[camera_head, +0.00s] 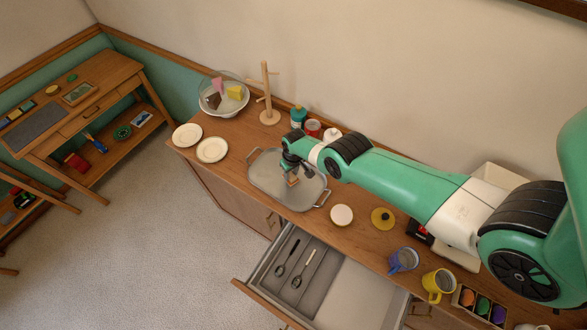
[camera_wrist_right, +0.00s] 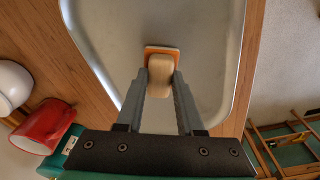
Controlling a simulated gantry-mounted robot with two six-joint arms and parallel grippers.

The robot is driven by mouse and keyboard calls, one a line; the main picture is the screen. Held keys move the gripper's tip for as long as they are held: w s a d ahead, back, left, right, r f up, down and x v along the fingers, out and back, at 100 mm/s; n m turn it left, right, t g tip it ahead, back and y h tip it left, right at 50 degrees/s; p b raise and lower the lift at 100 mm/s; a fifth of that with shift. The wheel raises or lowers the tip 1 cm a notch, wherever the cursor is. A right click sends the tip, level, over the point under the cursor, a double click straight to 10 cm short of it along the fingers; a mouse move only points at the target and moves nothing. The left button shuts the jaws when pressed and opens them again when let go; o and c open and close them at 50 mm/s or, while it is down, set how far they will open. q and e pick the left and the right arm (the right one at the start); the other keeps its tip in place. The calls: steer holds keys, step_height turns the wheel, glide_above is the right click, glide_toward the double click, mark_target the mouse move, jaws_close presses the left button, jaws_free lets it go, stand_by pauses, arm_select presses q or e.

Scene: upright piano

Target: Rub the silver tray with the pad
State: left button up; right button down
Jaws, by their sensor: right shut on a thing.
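The silver tray (camera_head: 262,180) lies on the wooden sideboard top, with a handle at its near right corner. My right gripper (camera_head: 290,172) is over the tray. In the right wrist view the gripper (camera_wrist_right: 160,85) is shut on the pad (camera_wrist_right: 160,68), which has a cream grip and an orange base. The pad is over the inner surface of the tray (camera_wrist_right: 105,30). I cannot tell for sure whether its underside touches the tray. My left gripper is not in view.
An open drawer (camera_head: 300,270) with utensils juts out below.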

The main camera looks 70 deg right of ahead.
steer(key=shift+w+a+p, duration=0.1)
steer(key=shift+a+p, duration=0.3)
steer(key=shift+a, duration=0.7)
steer(key=shift+w+a, duration=0.1)
steer(key=shift+a, duration=0.2)
steer(key=shift+w+d+f+b, duration=0.1)
steer(key=shift+w+f+b, duration=0.15)
steer(key=shift+b, duration=0.2)
steer(key=shift+w+d+b, duration=0.2)
steer(key=shift+w+b, duration=0.45)
steer(key=shift+b, duration=0.4)
steer(key=shift+r, duration=0.15)
steer(key=shift+s+d+b, duration=0.2)
steer(key=shift+d+b, duration=0.2)
steer(key=shift+d, duration=0.35)
steer(key=shift+s+d+b, duration=0.15)
steer(key=shift+d+b, duration=0.25)
steer(key=shift+d, duration=0.3)
steer(key=shift+s+d+r, duration=0.1)
steer(key=shift+d, duration=0.3)
steer(key=shift+r, duration=0.15)
